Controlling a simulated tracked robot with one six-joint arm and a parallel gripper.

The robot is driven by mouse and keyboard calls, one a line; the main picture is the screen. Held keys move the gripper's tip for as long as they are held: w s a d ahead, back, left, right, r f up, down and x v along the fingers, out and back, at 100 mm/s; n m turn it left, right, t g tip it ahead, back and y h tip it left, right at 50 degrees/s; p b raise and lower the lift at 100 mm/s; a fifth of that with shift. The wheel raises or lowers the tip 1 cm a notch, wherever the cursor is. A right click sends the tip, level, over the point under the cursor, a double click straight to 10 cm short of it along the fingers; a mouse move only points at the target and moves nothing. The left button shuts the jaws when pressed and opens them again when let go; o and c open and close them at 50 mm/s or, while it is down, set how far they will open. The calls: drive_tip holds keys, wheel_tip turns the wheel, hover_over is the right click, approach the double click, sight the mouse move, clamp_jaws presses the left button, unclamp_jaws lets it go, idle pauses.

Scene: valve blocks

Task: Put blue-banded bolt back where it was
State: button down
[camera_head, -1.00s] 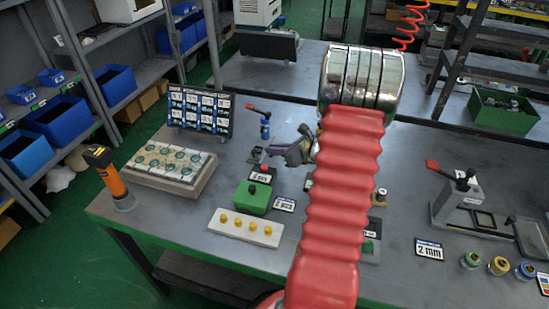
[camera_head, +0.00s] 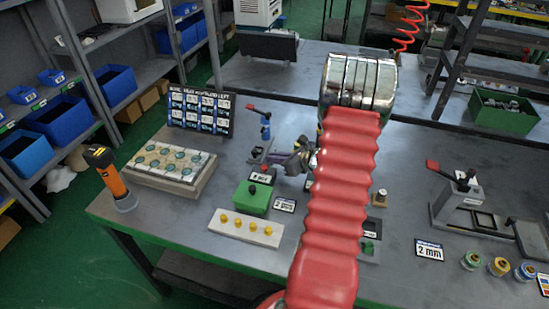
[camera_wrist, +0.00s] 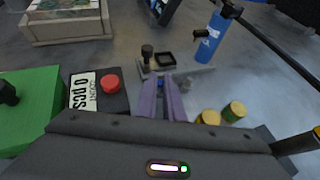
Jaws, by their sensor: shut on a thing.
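My gripper (camera_wrist: 163,98) is shut, with its two purple fingers close together in the wrist view. A small blue bit (camera_wrist: 161,84) shows between the fingertips. I take it for the blue-banded bolt, but most of it is hidden by the fingers. In the head view my gripper (camera_head: 298,158) is over the middle of the bench, partly behind my red arm sleeve, and the bolt cannot be made out. Just beyond the fingers in the wrist view are a black post (camera_wrist: 147,54) and a square black frame (camera_wrist: 166,60) on a grey base.
A red button (camera_wrist: 110,83) on a black box, a count card (camera_wrist: 83,92) and a green box (camera_wrist: 30,105) stand left of my fingers. Yellow-topped cylinders (camera_wrist: 233,111) stand close on the right. A white block with yellow pegs (camera_head: 246,228) lies in front.

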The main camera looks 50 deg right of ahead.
drive_tip(key=c, duration=1.9)
unclamp_jaws()
drive_tip(key=shift+f, duration=0.1)
drive_tip(key=v, duration=1.2)
